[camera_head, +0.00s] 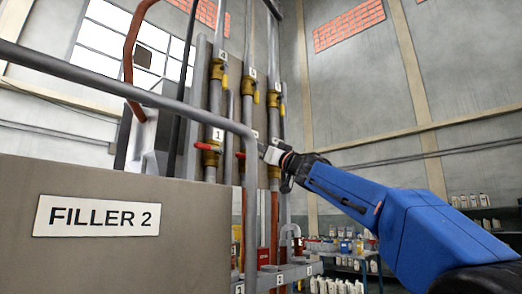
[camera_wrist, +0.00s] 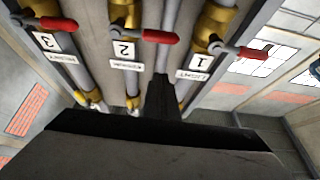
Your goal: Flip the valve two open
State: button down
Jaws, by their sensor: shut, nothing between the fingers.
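Valve two, with a brass body (camera_wrist: 122,14) and a red handle (camera_wrist: 150,36), shows in the wrist view above the label "2" (camera_wrist: 125,50). Its handle sticks out sideways across the pipe. My gripper (camera_wrist: 160,88) is a dark shape rising from the bottom of the wrist view, its fingers together, empty and apart from the handle. In the head view my gripper (camera_head: 266,151) is in front of the pipes at the centre, and valve two cannot be made out clearly behind it and the grey rail.
Valve one's red handle (camera_wrist: 239,51) and valve three's red handle (camera_wrist: 48,23) flank valve two, also sideways. A grey rail (camera_head: 180,100) and the "FILLER 2" cabinet (camera_head: 150,240) stand at left. Shelves with bottles (camera_head: 345,245) are behind.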

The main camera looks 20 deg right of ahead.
aim_at(242, 156)
jog(key=shift+w+a+f, duration=0.2)
jog(key=shift+w+a, duration=0.25)
jog(key=shift+w, duration=0.35)
jog(key=shift+w+a+f, duration=0.15)
jog(key=shift+w+a, duration=0.35)
jog(key=shift+w, duration=0.3)
jog(key=shift+w+a+f, duration=0.2)
jog(key=shift+w+a, duration=0.25)
jog(key=shift+w, duration=0.35)
jog(key=shift+f+n, duration=0.15)
jog(key=shift+n, duration=0.15)
